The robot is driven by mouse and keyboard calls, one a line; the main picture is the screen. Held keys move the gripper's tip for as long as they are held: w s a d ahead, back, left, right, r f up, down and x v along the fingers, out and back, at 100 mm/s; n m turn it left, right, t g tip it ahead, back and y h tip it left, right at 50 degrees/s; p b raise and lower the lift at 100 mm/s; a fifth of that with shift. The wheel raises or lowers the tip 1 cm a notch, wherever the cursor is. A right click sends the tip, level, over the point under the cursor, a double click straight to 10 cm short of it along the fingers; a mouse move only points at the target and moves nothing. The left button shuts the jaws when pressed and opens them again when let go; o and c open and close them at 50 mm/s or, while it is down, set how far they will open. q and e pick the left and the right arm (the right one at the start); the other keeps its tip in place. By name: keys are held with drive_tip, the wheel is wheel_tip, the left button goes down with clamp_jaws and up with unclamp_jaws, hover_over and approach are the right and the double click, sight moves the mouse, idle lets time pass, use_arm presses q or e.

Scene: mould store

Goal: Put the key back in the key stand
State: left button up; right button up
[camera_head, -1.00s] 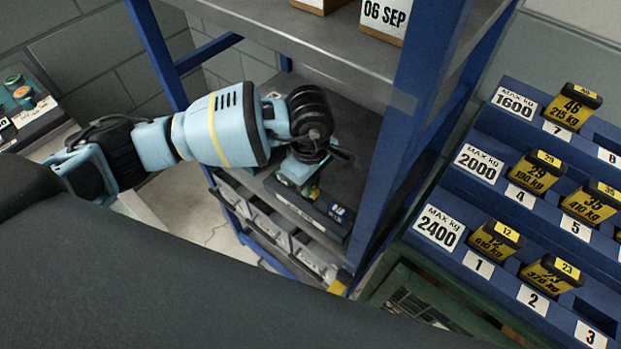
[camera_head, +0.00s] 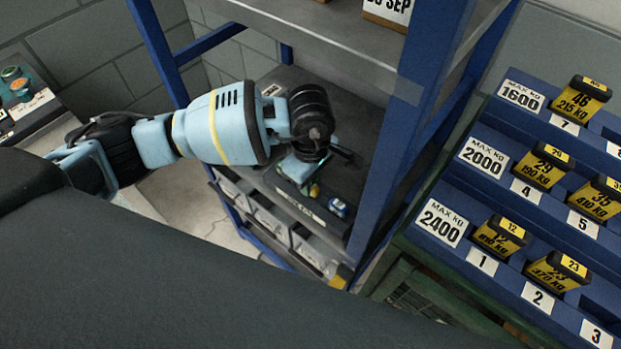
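My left gripper (camera_head: 300,178) reaches down over the shelf of the blue-framed rack, below its black wrist joint. The wrist hides most of its fingers, so I cannot see whether they are open or hold anything. A dark, low block with a white label, seemingly the key stand (camera_head: 300,206), lies on the shelf right under the gripper. A small yellow piece (camera_head: 315,191), perhaps a key, shows close beside the gripper at the block. My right gripper is not in view.
The rack's blue post (camera_head: 408,130) stands right of my arm, and an upper shelf (camera_head: 310,35) hangs above. Bins (camera_head: 270,218) sit below. A blue stepped holder (camera_head: 455,190) with numbered yellow-and-black blocks is at right. A control box (camera_head: 25,98) is far left.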

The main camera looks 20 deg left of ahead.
use_arm(q)
drive_tip(key=o, duration=0.4)
drive_tip(key=shift+c, duration=0.2)
wheel_tip(320, 180, up, 7)
drive_tip(key=shift+f, duration=0.2)
drive_tip(key=shift+r, duration=0.65)
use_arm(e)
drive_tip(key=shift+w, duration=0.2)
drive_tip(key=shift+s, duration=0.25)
